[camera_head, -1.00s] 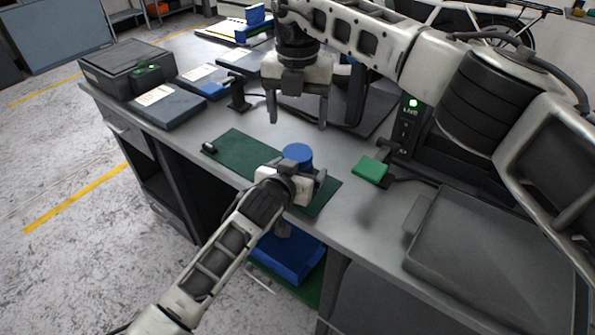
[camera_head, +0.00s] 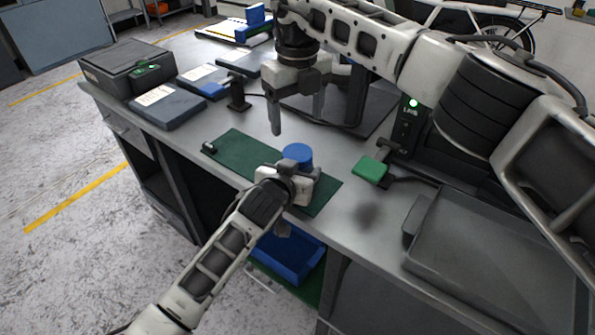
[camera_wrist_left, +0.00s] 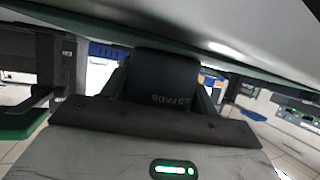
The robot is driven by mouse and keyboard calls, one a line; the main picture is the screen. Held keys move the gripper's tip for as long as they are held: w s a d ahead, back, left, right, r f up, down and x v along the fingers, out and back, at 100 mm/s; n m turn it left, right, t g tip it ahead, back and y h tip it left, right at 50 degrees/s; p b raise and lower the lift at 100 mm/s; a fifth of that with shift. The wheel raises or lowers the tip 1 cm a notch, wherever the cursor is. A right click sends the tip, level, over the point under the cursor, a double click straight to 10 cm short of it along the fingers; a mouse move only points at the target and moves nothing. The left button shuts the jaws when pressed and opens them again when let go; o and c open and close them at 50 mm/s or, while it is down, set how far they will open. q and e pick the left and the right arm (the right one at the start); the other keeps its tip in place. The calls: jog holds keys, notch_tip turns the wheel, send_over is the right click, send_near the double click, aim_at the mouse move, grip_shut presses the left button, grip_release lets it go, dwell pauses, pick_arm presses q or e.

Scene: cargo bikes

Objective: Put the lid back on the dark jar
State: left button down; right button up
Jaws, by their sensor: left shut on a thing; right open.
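The dark jar (camera_wrist_left: 163,80), with pale lettering on its side, is between the fingers of my left gripper in the left wrist view. My left gripper (camera_head: 297,178) is shut on it over the green mat and hides much of it in the head view. A blue round piece (camera_head: 298,154) shows just behind these fingers; I cannot tell whether it is the lid or is seated on the jar. My right gripper (camera_head: 296,118) is open and empty, above the bench and behind the blue piece.
The green mat (camera_head: 240,155) has a small dark item (camera_head: 209,147) at its left end. A green block (camera_head: 370,169) lies to the right, near a dark stand (camera_head: 408,130). A grey tray (camera_head: 490,245) fills the right front. A blue bin (camera_head: 290,255) is below the bench.

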aim_at(298, 152)
jog(key=n, duration=1.9)
jog(key=shift+n, duration=0.3)
jog(key=n, duration=0.7)
jog(key=shift+f, duration=0.15)
jog(key=shift+f, duration=3.85)
